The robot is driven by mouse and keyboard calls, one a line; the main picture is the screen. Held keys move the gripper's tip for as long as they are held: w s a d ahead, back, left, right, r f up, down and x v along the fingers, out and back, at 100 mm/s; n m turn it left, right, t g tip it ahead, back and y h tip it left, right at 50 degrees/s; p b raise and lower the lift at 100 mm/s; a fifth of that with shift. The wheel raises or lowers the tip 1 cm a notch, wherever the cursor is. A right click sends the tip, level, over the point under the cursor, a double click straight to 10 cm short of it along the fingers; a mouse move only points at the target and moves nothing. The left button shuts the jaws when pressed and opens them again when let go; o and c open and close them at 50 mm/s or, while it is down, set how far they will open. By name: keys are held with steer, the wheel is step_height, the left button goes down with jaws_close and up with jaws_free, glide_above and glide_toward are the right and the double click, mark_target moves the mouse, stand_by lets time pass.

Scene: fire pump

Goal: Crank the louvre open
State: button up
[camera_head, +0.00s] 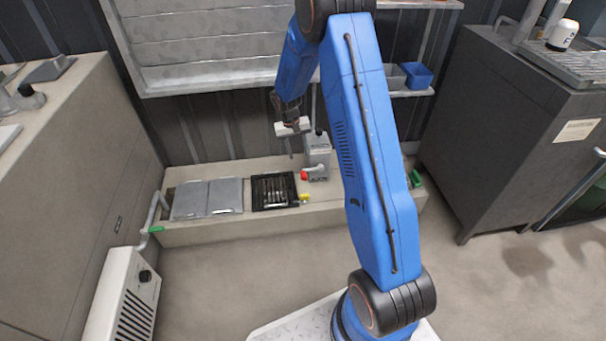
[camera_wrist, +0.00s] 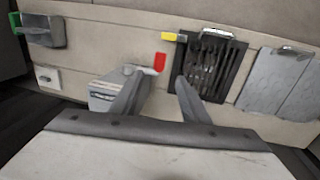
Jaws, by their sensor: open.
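A large pale panel of wide horizontal slats (camera_head: 205,45), seemingly the louvre, fills the back wall at upper left in the head view. Its slats look closed. Below it, a grey box (camera_head: 317,152) stands on a low ledge, with a small crank-like arm and red knob (camera_head: 305,175) at its front. In the wrist view the box (camera_wrist: 103,95) is partly behind a finger, and the red knob (camera_wrist: 160,62) shows just beyond the fingertips. My gripper (camera_head: 303,140) is above the ledge by the box; its fingers (camera_wrist: 161,83) are apart, with nothing visible between them.
A black slotted grille (camera_head: 273,191) with a yellow tag (camera_head: 305,197) lies beside the box, next to grey plates (camera_head: 208,198). The low ledge (camera_head: 270,231) runs between a tall beige cabinet (camera_head: 65,150) and a dark cabinet (camera_head: 510,125). A shelf holds a blue bin (camera_head: 417,76).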

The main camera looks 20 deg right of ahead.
mark_target(303, 174)
steer(key=f, duration=0.4)
steer(key=d+f, duration=0.1)
steer(key=f, duration=0.4)
steer(key=d+f, duration=0.1)
steer(key=f, duration=0.3)
steer(key=shift+s+f, duration=0.2)
steer(key=shift+s, duration=0.1)
jaws_close()
